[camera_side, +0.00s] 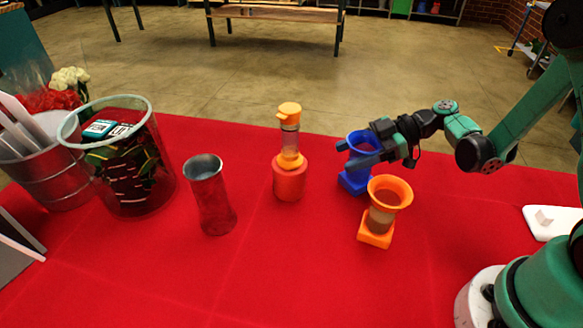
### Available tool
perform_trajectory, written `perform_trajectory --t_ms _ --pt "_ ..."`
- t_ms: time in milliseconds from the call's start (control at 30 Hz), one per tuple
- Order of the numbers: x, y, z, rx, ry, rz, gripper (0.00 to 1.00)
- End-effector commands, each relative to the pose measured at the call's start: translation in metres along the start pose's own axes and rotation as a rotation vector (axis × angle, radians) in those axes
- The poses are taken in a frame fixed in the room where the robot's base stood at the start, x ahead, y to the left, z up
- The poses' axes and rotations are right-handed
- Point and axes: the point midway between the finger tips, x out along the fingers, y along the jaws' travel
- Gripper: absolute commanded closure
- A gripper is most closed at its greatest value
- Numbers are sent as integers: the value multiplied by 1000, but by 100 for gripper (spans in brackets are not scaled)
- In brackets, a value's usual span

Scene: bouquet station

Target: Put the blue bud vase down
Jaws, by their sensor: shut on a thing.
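The blue bud vase (354,181) is upright at the right of the middle of the red table, with a flared top and a square base. My gripper (356,152) comes in from the right and is shut on the vase just below its rim. The fingers and wrist cover part of its neck. The base appears at or very near the cloth; I cannot tell whether it touches. An orange bud vase (377,240) of like shape stands just in front of it, to the right.
An orange-topped bottle (289,116) sits on a red-orange round stand (289,183) left of the blue vase. The front middle cloth (290,280) is clear.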

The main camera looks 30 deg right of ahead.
Motion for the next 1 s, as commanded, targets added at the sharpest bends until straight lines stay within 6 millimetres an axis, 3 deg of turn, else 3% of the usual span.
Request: perform_trajectory --t_ms 200,233,300,333,733,1000 --pt "0 0 0 0 1 0 100" --pt "0 0 1 0 0 0 35" --pt "0 0 1 0 0 0 15" --pt "0 0 1 0 0 0 12" --pt "-9 1 0 2 0 3 12" --pt "-66 0 1 4 0 8 12"
